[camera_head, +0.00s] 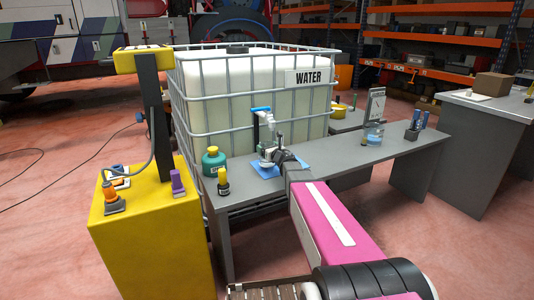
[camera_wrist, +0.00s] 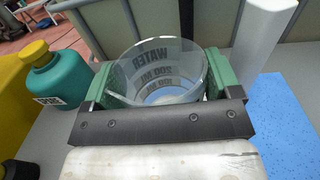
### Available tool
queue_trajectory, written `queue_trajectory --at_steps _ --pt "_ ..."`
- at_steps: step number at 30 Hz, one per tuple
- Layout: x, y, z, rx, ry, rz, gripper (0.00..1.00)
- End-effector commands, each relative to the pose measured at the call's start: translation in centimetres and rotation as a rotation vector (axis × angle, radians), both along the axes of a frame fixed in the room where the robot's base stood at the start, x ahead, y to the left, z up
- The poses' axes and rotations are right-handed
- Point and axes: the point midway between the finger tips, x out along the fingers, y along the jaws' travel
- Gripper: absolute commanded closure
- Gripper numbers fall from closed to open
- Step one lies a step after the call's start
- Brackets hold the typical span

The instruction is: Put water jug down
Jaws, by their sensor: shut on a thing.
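The water jug (camera_wrist: 160,62) is a clear, tapered cup with dark WATER and ML marks, seen in the wrist view. My gripper (camera_wrist: 158,90) is shut on it, with green-padded fingers on opposite sides of its wall. In the head view my gripper (camera_head: 272,156) is at the grey table (camera_head: 325,158), over or beside a blue mat (camera_head: 262,171) and below the tap (camera_head: 262,113). The jug is small and mostly hidden there. I cannot tell whether its base touches the mat or how much water it holds.
A green bottle (camera_head: 214,161) with a yellow cap and a small dark bottle (camera_head: 223,182) stand to the left. The caged water tank (camera_head: 250,85) is close behind. The tabletop between is mostly clear.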

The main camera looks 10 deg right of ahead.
Motion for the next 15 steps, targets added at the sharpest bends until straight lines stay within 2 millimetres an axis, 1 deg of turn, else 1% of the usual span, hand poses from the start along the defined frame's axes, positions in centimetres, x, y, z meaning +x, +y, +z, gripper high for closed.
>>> queue_trajectory --at_steps 1,3,6,15 --pt "0.1 0.0 -0.8 -0.001 0.002 0.0 0.66" --pt "0.1 0.0 -1.8 0.001 0.001 0.0 0.66" --pt "0.5 0.1 -2.5 0.0 0.001 0.0 0.66" --pt "0.4 0.1 -2.6 -0.001 0.0 0.0 0.66"
